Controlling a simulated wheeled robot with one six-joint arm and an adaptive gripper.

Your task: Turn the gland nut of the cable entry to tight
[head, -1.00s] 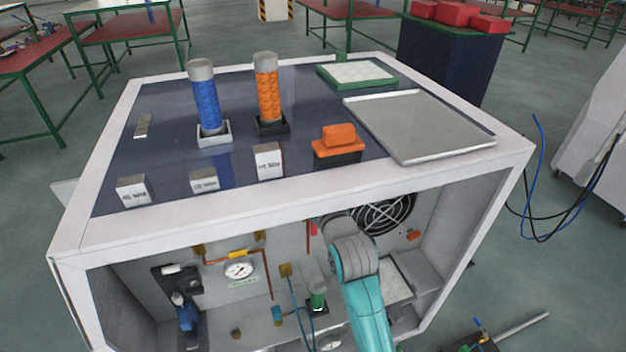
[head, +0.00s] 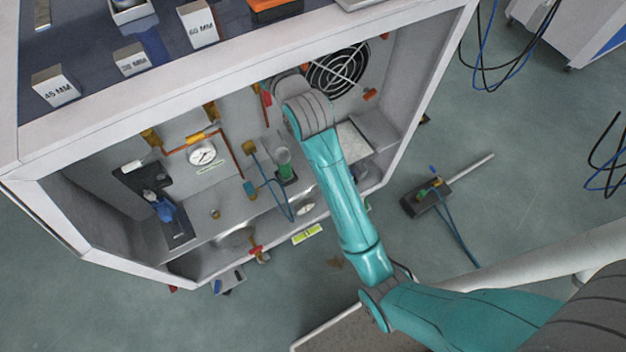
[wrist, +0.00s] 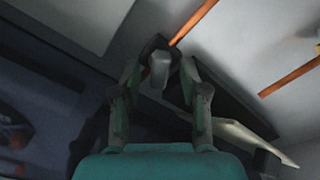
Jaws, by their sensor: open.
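My gripper (wrist: 160,78) shows in the wrist view with its two fingers apart. A small grey block-like part (wrist: 160,66) shows between the fingertips, against a dark piece; I cannot tell whether the fingers touch it or whether it is the gland nut. In the head view my teal arm reaches into the open front of the white cabinet (head: 245,67), and my gripper is hidden behind its grey wrist. I cannot pick out the gland nut for sure. A brass fitting (head: 249,147) with a blue line hangs on the back wall, left of my arm.
A gauge (head: 202,153), copper pipes, a green cylinder (head: 284,163) and a black bracket with a blue part (head: 165,210) sit inside, left of my arm. A fan grille (head: 336,72) is behind. A tool with a long handle (head: 430,195) lies on the floor at right.

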